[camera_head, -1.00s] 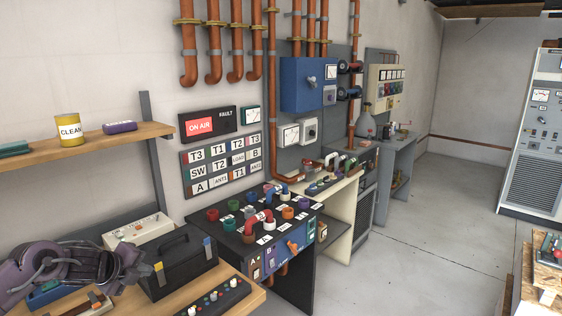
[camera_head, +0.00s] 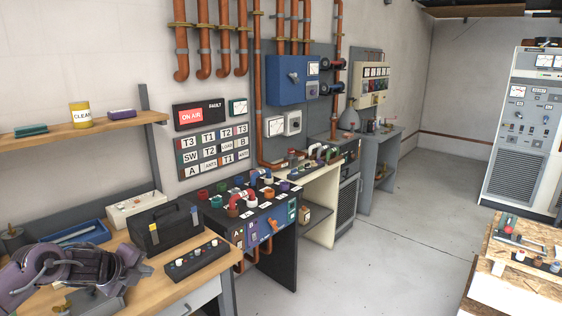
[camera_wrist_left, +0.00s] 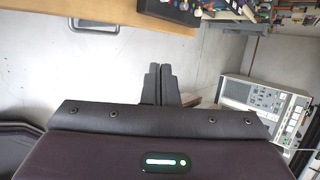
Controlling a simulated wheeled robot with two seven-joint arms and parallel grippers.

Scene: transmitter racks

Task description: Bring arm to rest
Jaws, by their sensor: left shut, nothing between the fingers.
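My left arm comes in from the lower left in the head view, folded over the wooden workbench (camera_head: 165,280). Open floor shows behind the fingertips. My right gripper is in neither view.
On the workbench stand a black toolbox (camera_head: 166,225), a black box with knobs (camera_head: 197,257) and a blue tray (camera_head: 75,237). A patch panel (camera_head: 250,212) stands beyond. A wooden crate table (camera_head: 515,290) is at right. Floor between (camera_head: 385,260) is clear.

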